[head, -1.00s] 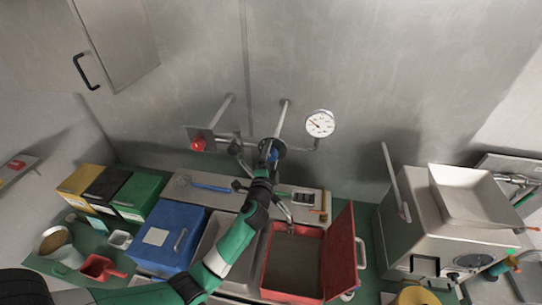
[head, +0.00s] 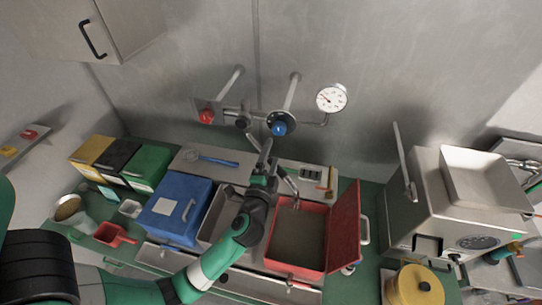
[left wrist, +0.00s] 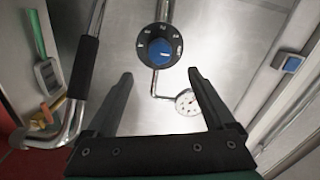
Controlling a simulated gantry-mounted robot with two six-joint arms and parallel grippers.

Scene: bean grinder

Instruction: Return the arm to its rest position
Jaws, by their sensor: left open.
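My left arm reaches across the counter from the lower left in the head view. My left gripper (head: 266,150) is above the back of the counter, below the blue knob (head: 279,127) on the wall pipe. In the left wrist view, the gripper (left wrist: 160,85) has its two black fingers wide apart with nothing between them. The blue knob (left wrist: 159,52) with its black dial shows beyond the fingertips, apart from them. My right gripper is not in view.
A red open box (head: 295,268) stands under the arm, its lid raised. A blue bin (head: 172,240) is to its left. A steel machine (head: 437,200) and yellow canister (head: 413,287) stand right. A red valve (head: 206,116) and gauge (head: 331,97) are on the wall pipes.

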